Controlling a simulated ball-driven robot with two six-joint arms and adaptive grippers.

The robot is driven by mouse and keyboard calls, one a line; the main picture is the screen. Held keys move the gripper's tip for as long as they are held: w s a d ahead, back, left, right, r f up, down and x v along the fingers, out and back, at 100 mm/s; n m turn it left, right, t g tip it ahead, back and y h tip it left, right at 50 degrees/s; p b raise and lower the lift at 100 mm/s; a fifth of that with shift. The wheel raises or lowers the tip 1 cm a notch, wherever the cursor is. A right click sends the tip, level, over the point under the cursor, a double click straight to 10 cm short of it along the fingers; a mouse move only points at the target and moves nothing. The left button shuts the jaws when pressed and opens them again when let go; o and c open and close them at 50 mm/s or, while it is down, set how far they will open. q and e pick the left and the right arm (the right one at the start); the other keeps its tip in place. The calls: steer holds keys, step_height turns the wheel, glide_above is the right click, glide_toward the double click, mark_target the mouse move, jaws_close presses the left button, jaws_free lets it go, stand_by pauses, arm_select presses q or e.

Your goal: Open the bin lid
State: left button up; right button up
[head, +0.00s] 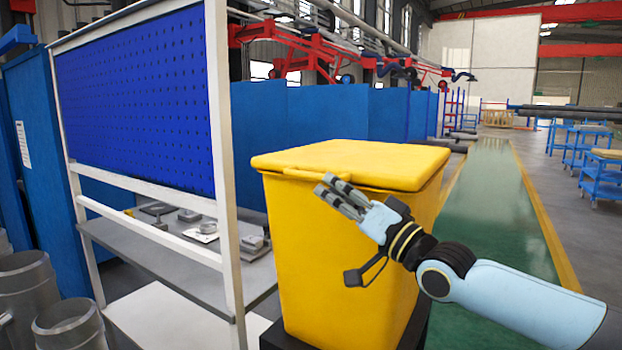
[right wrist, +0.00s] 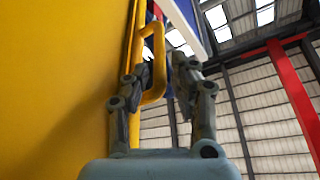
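A yellow bin (head: 315,248) stands in the middle of the head view. Its yellow lid (head: 355,160) lies flat on top, closed. A yellow loop handle (right wrist: 160,65) shows in the right wrist view beside the bin's yellow wall. My right gripper (head: 340,193) is in front of the bin, just below the lid's front edge. In the right wrist view its fingers (right wrist: 168,75) are apart, with part of the handle between them. The left finger overlaps the loop; I cannot tell whether it touches. My left gripper is not in view.
A white-framed rack with a blue pegboard (head: 135,100) and a grey shelf (head: 150,250) with metal parts stands left of the bin. Grey metal cylinders (head: 70,322) are at lower left. A green walkway (head: 490,200) runs clear on the right.

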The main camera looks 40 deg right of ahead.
mark_target(313, 177)
steer(key=b+x, duration=0.2)
steer(key=x, duration=0.1)
steer(key=b+x, duration=0.1)
steer(key=shift+w+f, duration=0.25)
steer(key=shift+w, duration=0.1)
steer(key=shift+w+r+b, duration=0.3)
steer(key=shift+w+b, duration=0.1)
steer(key=shift+b, duration=0.45)
steer(key=shift+w+r, duration=0.2)
steer(key=shift+r, duration=0.05)
steer(key=shift+c, duration=0.2)
jaws_close()
